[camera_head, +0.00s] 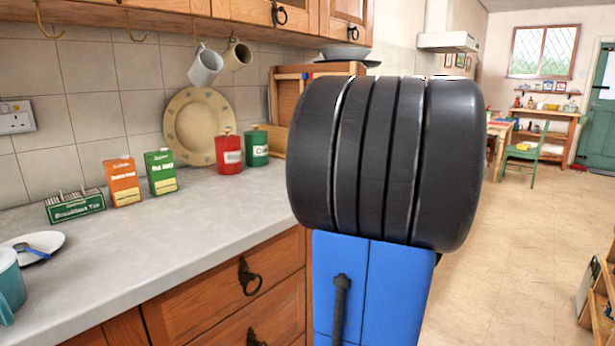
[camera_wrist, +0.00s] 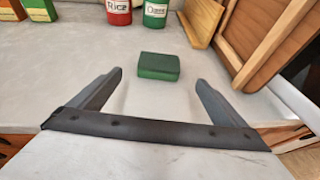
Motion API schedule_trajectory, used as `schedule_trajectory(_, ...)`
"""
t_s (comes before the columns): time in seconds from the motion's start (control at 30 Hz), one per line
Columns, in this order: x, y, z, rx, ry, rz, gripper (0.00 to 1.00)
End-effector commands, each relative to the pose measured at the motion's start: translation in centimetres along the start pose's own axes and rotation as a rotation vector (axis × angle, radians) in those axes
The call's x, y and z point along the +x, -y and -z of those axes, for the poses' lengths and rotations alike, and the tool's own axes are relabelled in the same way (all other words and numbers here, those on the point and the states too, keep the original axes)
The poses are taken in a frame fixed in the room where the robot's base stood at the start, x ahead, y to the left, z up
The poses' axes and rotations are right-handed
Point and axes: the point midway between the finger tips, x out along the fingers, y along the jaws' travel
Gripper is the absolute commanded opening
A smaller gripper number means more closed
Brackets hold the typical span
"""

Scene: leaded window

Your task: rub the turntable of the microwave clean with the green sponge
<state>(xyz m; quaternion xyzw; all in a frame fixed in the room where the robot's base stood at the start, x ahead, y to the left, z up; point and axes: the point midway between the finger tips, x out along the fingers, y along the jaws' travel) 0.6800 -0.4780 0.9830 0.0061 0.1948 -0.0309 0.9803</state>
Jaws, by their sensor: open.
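The green sponge (camera_wrist: 159,67), a dark green block, lies flat on the grey counter in the wrist view. My gripper (camera_wrist: 158,79) is open, with one finger on each side of the view. The sponge lies ahead of the gap between the fingertips, and nothing is between the fingers. In the head view my own arm fills the middle and hides both the sponge and my gripper. I cannot make out the microwave or its turntable in either view.
Red (camera_head: 229,151) and green (camera_head: 256,146) canisters stand behind the sponge. A wooden board (camera_wrist: 203,20) and a wooden frame (camera_wrist: 260,35) stand to its right. Cartons (camera_head: 123,182) stand further left on the counter (camera_head: 150,230). Counter around the sponge is clear.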

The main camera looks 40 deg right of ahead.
Motion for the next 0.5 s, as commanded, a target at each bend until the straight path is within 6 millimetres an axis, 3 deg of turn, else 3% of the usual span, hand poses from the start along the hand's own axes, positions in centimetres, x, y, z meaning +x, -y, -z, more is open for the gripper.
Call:
schedule_trajectory(0.3, 5.2, -0.1, 0.0, 0.001, -0.001, -0.003, 0.96)
schedule_trajectory(0.5, 6.8, 0.0, 0.0, 0.000, -0.001, -0.001, 0.96)
